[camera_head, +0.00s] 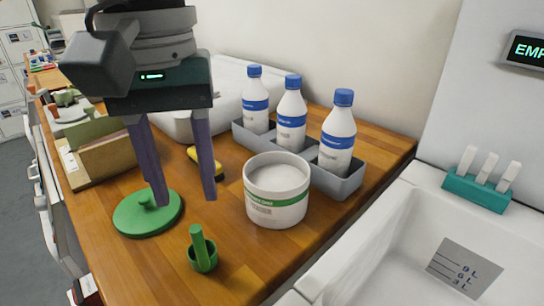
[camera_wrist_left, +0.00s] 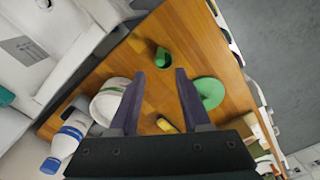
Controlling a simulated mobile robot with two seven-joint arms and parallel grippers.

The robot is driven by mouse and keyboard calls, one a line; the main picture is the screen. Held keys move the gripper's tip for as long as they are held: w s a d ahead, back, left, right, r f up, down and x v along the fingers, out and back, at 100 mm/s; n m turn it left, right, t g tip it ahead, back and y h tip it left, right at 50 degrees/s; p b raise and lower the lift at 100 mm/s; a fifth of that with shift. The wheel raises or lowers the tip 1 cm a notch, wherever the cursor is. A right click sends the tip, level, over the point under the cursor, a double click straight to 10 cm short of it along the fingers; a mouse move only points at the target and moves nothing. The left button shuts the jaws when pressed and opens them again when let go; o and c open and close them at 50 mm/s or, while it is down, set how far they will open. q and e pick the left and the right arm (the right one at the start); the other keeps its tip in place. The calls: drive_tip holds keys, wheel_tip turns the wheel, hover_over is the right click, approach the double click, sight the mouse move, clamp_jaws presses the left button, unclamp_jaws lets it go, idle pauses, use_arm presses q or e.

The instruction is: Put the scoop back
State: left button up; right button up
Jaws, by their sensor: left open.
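The green scoop (camera_head: 203,255) stands on the wooden counter near its front, its handle pointing up. It also shows in the left wrist view (camera_wrist_left: 162,57). The white tub (camera_head: 277,208) with a green band stands to its right, open, with pale contents near the rim. A round green lid (camera_head: 130,218) with a small knob lies flat to the left of the scoop. My left gripper (camera_head: 184,199) is open and empty, pointing down above the counter; in the head view its fingers partly cover the lid. My right gripper is not in view.
Several blue-capped bottles (camera_head: 291,112) stand in a grey tray (camera_head: 340,184) behind the tub. A yellow and black tool (camera_head: 207,163) lies behind my fingers. A white basin (camera_head: 375,240) is at the right, a brown folder (camera_head: 108,158) at the left.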

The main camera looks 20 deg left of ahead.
use_arm(q)
wheel_tip(320, 180, up, 2)
drive_tip(key=shift+r, duration=0.1)
drive_tip(key=s+d+f+m+t+h, duration=0.1)
drive_tip(key=s+d+f+m+h, duration=0.15)
drive_tip(key=d+f+m, duration=0.2)
drive_tip(key=s+d+f+m+t+h, duration=0.1)
drive_tip(key=s+d+f+m, duration=0.2)
drive_tip(key=d, duration=0.3)
drive_tip(key=s+a+f+m+t+y, duration=0.1)
drive_tip(key=s+a+f+y, duration=0.2)
drive_tip(key=s+a, duration=0.5)
drive_tip(key=shift+s+a+f+t, duration=0.3)
drive_tip(key=shift+a+f, duration=0.05)
drive_tip(key=shift+a, duration=0.35)
